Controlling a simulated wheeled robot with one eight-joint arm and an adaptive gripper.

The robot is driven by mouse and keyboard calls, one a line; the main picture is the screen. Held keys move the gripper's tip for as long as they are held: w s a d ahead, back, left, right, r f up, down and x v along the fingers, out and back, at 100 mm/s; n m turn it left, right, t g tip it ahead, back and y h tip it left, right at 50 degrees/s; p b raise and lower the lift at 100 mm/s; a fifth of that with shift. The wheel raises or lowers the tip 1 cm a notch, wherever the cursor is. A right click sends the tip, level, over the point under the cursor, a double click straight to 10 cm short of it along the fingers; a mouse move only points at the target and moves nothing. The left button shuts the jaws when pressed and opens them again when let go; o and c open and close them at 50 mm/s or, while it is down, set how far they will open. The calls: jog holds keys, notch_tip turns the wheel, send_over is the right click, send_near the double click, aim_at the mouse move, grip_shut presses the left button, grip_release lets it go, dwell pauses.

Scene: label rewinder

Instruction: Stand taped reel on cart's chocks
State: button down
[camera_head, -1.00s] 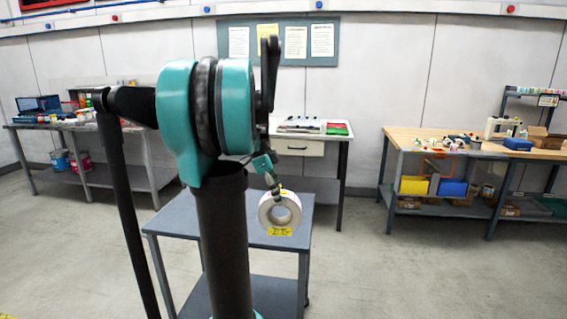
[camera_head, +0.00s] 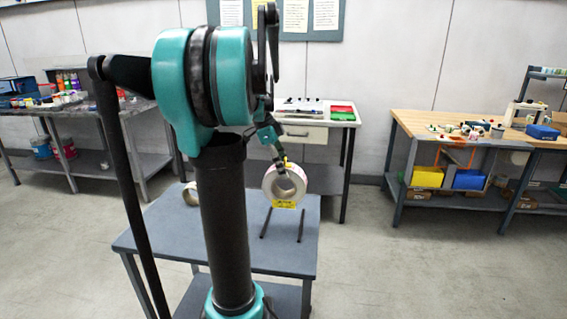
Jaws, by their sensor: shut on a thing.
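The white reel (camera_head: 270,183) has a pinkish edge and yellow tape, with a yellow label at its bottom. My gripper (camera_head: 284,164), small and partly hidden, is shut on the reel's top rim. The reel hangs upright with its hole facing me. The grey cart (camera_head: 285,258) stands below, and two thin dark bars, seemingly the chocks (camera_head: 301,225), lie on its top. The reel appears above and just behind the bars; I cannot tell the gap exactly.
Another pale roll (camera_head: 189,194) sits on the cart's left, partly hidden by my arm. A white table (camera_head: 335,117) stands behind. A cluttered workbench (camera_head: 75,107) is at left and a wooden bench (camera_head: 415,124) at right. Floor right of the cart is clear.

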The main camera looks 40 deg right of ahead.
aim_at(285, 194)
jog(key=shift+f, duration=4.7)
jog(key=c, duration=0.8)
grip_release()
jog(key=shift+o, duration=0.2)
